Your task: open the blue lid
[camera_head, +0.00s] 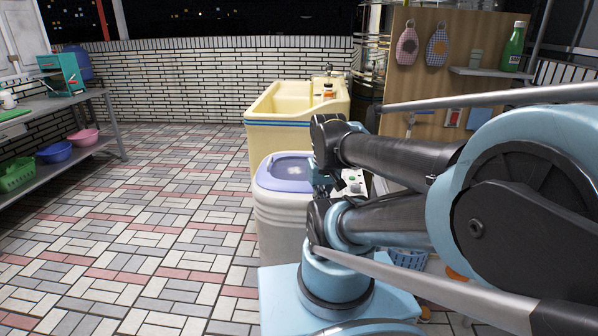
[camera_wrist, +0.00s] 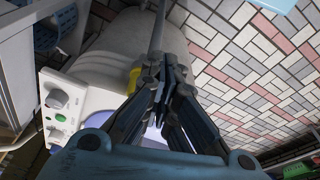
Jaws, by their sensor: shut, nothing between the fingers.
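The blue lid (camera_head: 288,172) lies flat on top of a light grey washing tub (camera_head: 282,222), left of my arm in the head view. It looks closed. My gripper (camera_head: 323,185) is at the lid's right edge, by the control panel, partly hidden by my arm. In the wrist view my gripper (camera_wrist: 163,85) has its fingers together with nothing between them. I cannot tell whether the fingers touch the lid.
The control panel with knobs (camera_wrist: 57,117) is close beside my gripper. A yellow sink (camera_head: 290,140) stands behind the tub, and a wooden board (camera_head: 425,75) is at the back right. The tiled floor (camera_head: 150,220) to the left is clear.

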